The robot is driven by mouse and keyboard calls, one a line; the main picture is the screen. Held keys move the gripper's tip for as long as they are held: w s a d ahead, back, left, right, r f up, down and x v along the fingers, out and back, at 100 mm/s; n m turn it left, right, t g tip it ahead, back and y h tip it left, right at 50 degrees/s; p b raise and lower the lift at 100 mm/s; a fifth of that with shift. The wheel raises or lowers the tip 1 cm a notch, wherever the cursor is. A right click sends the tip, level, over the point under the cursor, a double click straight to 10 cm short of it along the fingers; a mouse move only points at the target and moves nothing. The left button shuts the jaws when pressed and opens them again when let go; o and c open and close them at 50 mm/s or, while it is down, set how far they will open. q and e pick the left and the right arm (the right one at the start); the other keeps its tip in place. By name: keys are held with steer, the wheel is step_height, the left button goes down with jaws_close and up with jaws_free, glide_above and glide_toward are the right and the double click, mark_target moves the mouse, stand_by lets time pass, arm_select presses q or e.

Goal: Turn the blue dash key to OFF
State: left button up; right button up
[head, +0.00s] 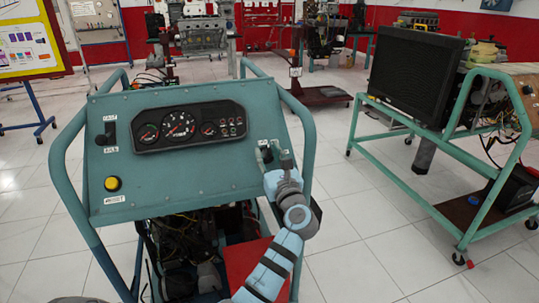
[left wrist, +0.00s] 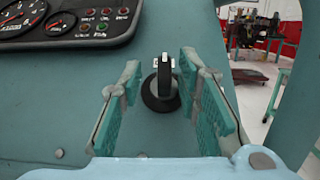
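The dash key (left wrist: 166,72) stands upright in a round dark switch base (left wrist: 160,92) on the teal dash panel (head: 205,186). In the left wrist view it looks dark grey with a pale top; I see no clear blue on it. My left gripper (head: 275,153) is at the right side of the panel. In the left wrist view its two teal-padded fingers (left wrist: 160,66) are open, one on each side of the key, with visible gaps. In the head view the gripper largely hides the key. My right gripper is not in view.
A black instrument cluster (head: 188,126) sits left of the gripper. A yellow button (head: 113,184) and a dark switch (head: 110,134) are at the panel's left. Teal tube rails (head: 307,130) flank the panel. Another engine stand (head: 415,192) is at right, with clear floor between.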

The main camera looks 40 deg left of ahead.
arm_select(q)
steer(key=shift+w+d, duration=0.1)
steer(key=shift+d+f, duration=0.1)
steer(key=shift+d, duration=0.25)
steer(key=v, duration=0.6)
steer(key=shift+s+d, duration=0.2)
steer(key=shift+s, duration=0.25)
